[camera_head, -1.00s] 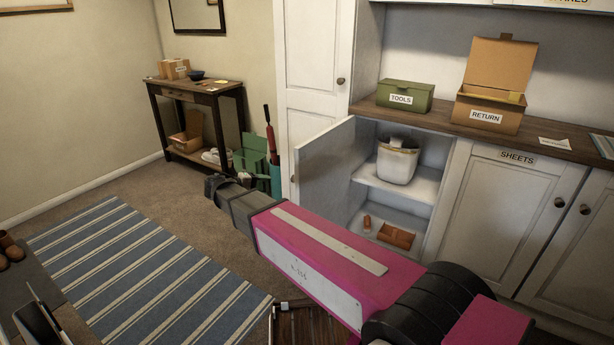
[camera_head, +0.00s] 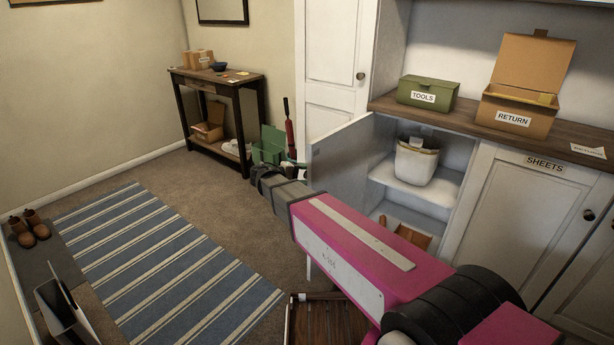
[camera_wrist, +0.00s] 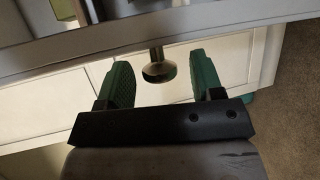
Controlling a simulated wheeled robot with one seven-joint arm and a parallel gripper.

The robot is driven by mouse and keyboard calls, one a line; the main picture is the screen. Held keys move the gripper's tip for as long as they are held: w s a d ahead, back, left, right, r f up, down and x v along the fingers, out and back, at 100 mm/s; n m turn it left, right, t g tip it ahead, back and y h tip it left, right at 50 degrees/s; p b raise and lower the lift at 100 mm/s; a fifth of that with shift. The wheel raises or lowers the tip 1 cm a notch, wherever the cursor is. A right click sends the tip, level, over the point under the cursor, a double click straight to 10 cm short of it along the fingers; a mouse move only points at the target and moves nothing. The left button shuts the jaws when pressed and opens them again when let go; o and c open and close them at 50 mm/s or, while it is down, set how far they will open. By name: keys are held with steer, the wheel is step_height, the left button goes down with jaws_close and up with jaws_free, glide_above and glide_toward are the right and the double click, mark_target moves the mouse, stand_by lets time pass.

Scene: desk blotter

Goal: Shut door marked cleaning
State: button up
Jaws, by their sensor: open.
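A white cabinet door (camera_head: 345,150) stands open below the counter, swung out to the left of its compartment. Its inner face shows in the head view; its front is turned away and no cleaning label is readable. In the wrist view my gripper (camera_wrist: 163,78) is open. Its two green-padded fingers stand on either side of a round metal knob (camera_wrist: 158,70) on a white panel, which looks like this door's front. Gaps show between knob and both fingers. In the head view my gripper's end is at the door's outer side, and its fingers cannot be made out.
The open compartment holds a white bin (camera_head: 415,163) on a shelf and a brown tray (camera_head: 410,232) below. A shut cabinet marked SHEETS (camera_head: 520,220) stands to the right. A striped rug (camera_head: 170,265) and open carpet lie left. A side table (camera_head: 215,82) stands behind.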

steer(key=shift+w+d+f, duration=0.15)
steer(key=shift+w+d, duration=0.15)
steer(key=shift+d, duration=0.3)
jaws_close()
